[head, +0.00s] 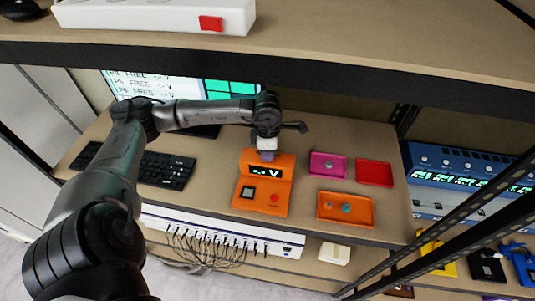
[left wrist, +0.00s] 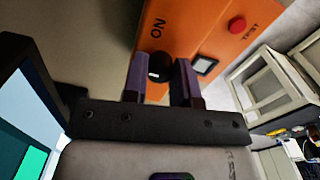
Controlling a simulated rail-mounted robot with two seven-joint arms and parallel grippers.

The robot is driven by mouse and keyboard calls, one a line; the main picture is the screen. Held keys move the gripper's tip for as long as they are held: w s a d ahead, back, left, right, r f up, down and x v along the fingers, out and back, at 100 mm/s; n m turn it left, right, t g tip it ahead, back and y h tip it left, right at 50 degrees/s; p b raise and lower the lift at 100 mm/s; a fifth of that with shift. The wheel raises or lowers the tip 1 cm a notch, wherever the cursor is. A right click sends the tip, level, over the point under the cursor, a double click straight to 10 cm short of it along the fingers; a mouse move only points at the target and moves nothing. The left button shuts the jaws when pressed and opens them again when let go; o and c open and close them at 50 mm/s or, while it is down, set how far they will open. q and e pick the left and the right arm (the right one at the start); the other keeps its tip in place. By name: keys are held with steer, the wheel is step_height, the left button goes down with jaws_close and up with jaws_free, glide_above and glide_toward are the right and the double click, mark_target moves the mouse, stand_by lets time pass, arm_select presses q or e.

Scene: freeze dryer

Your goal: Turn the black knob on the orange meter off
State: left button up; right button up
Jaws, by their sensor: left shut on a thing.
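The orange meter (head: 283,172) stands on the bench shelf, with a small display, a dark square and a red button (head: 274,198) on its front. My left gripper (head: 267,155) reaches down to the meter's top from above. In the left wrist view, the fingers of the left gripper (left wrist: 161,75) are closed around the black knob (left wrist: 157,66) on the orange face (left wrist: 195,30), beside an "ON" label. The knob is partly hidden between the fingers; its turn angle cannot be told. My right gripper is not in view.
A black keyboard (head: 166,170) and a monitor (head: 215,90) are left of and behind the meter. Pink (head: 328,164), red (head: 374,173) and orange (head: 345,208) trays lie to its right. An upper shelf edge (head: 300,75) crosses above the arm.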

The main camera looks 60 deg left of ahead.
arm_select(q)
steer(key=n+b, duration=0.1)
steer(key=n, duration=0.3)
steer(key=shift+f+n+b, duration=0.1)
steer(key=shift+n+b, duration=0.2)
steer(key=shift+b, duration=0.05)
steer(key=shift+n+b, duration=0.55)
steer(key=shift+n, duration=1.25)
steer(key=o, duration=0.9)
steer(key=shift+o, duration=0.2)
steer(key=shift+r, duration=0.2)
step_height(320, 180, up, 14)
steer(key=shift+f+p, duration=0.2)
steer(key=shift+p, duration=0.1)
